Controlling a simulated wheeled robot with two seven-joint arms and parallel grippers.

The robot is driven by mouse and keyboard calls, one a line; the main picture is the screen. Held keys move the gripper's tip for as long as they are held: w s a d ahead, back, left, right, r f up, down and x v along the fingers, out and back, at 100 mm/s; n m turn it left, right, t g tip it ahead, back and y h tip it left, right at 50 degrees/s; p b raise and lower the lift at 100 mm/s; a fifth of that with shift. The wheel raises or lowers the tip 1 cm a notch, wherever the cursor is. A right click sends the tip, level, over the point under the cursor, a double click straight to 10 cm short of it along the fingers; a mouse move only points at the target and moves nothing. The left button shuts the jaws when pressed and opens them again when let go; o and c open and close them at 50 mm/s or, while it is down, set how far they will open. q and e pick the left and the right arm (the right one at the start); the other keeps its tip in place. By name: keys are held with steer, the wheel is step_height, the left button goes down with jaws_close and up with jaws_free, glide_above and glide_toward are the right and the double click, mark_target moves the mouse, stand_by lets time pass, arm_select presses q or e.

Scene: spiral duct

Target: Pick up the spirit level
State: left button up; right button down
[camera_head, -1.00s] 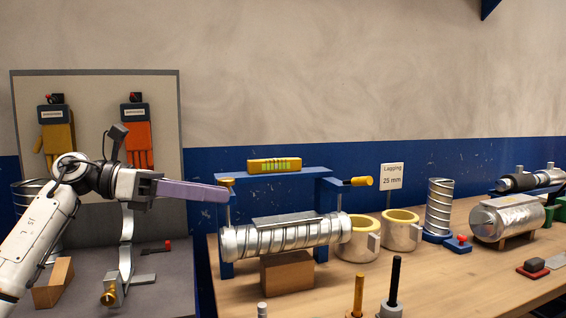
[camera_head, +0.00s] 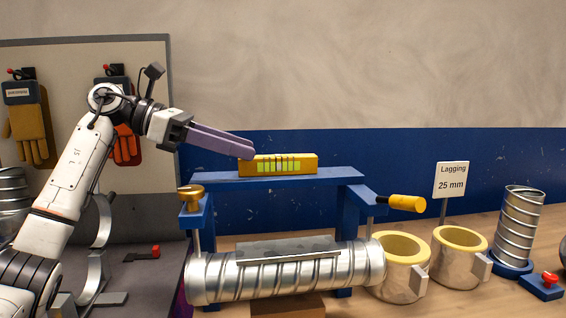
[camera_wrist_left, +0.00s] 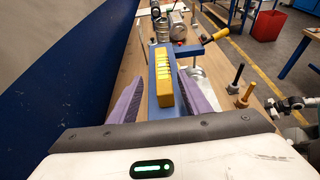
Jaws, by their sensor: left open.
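The spirit level (camera_head: 278,165) is a yellow bar with a green window. It lies on the blue shelf (camera_head: 340,174) above the spiral duct (camera_head: 285,271). My left gripper (camera_head: 250,146) has purple fingers and comes in from the left, its tips by the level's left end. In the left wrist view the open fingers (camera_wrist_left: 162,107) stand on both sides, and the spirit level (camera_wrist_left: 163,82) lies lengthwise ahead between their lines. I cannot tell whether the fingers touch it. My right gripper is not in view.
Two lagging rings (camera_head: 402,262) stand right of the duct, under a "Lagging 25 mm" sign (camera_head: 451,180). A yellow-handled clamp (camera_head: 406,203) sticks out at the shelf's right. The wall (camera_head: 420,70) is close behind the shelf. Space above the level is clear.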

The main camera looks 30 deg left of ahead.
mark_target(275, 156)
arm_select(q)
steer(key=p+x, duration=0.1)
steer(key=x, duration=0.7)
steer(key=shift+s+d+r, duration=0.1)
steer(key=shift+d+r, duration=0.05)
steer(key=shift+d, duration=0.1)
steer(key=c, duration=1)
jaws_close()
steer(key=shift+r, duration=0.1)
